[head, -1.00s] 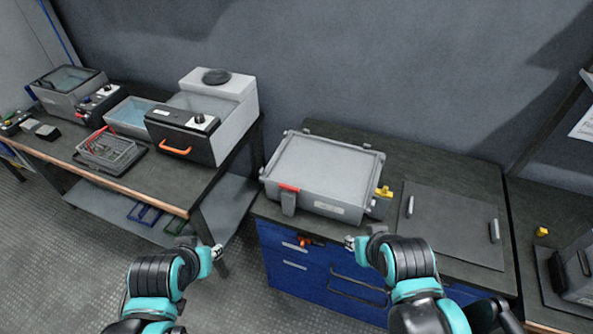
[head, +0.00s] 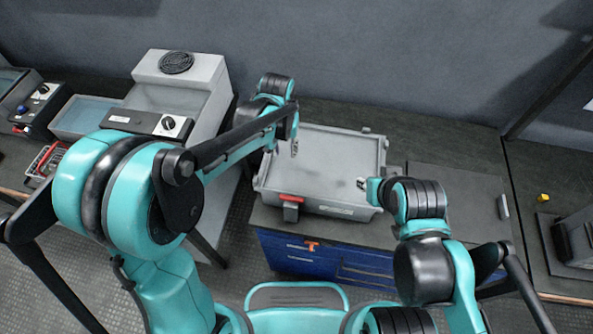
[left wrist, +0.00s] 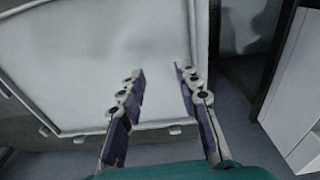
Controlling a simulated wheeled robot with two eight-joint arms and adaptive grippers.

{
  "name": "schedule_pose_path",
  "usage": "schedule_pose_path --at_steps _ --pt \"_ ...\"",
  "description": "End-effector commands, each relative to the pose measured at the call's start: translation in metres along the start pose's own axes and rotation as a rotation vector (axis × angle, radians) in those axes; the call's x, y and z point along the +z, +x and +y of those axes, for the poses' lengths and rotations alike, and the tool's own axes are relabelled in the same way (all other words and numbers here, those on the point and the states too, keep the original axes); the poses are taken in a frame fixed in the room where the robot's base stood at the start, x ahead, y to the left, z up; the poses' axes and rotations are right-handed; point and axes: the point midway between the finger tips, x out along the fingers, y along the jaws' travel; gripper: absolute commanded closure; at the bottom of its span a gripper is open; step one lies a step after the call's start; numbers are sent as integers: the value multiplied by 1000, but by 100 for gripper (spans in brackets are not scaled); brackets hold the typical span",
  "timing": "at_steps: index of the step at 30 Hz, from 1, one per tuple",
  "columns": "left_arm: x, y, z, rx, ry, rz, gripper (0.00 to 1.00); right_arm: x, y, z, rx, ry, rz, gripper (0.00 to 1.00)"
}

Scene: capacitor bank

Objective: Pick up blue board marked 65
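No blue board and no number 65 show in either view now. My left gripper (head: 294,148) is over the left part of the lid in the head view. In the left wrist view its two fingers (left wrist: 160,75) are apart with nothing between them, and the pale lid (left wrist: 95,50) fills the view ahead. My right gripper (head: 362,183) is at the case's right front side. Its fingers are too small to read, and my right arm hides the case's front right corner.
Blue drawers (head: 300,256) are under the bench. A dark flat panel (head: 455,185) lies right of the case. A grey device with a black front (head: 150,122) and a blue-tinted tray (head: 85,117) stand on the left table. A small yellow part (head: 543,197) lies far right.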

Motion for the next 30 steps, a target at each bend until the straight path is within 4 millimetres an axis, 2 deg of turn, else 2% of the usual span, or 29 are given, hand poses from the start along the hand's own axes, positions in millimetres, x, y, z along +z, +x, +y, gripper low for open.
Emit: schedule_pose_path --at_steps 3,9,20,27,30 --pt "-11 24 18 -5 18 -53 67 -2 -4 0 0 0 0 70" --pt "-16 47 30 -10 30 -94 67 -3 -5 0 0 0 0 70" --pt "-13 85 30 -11 31 -98 67 6 8 0 0 0 0 70" --pt "-10 121 30 -11 30 -97 67 16 22 0 0 0 0 70" --pt "-9 126 30 -11 30 -97 67 17 23 0 0 0 0 70"
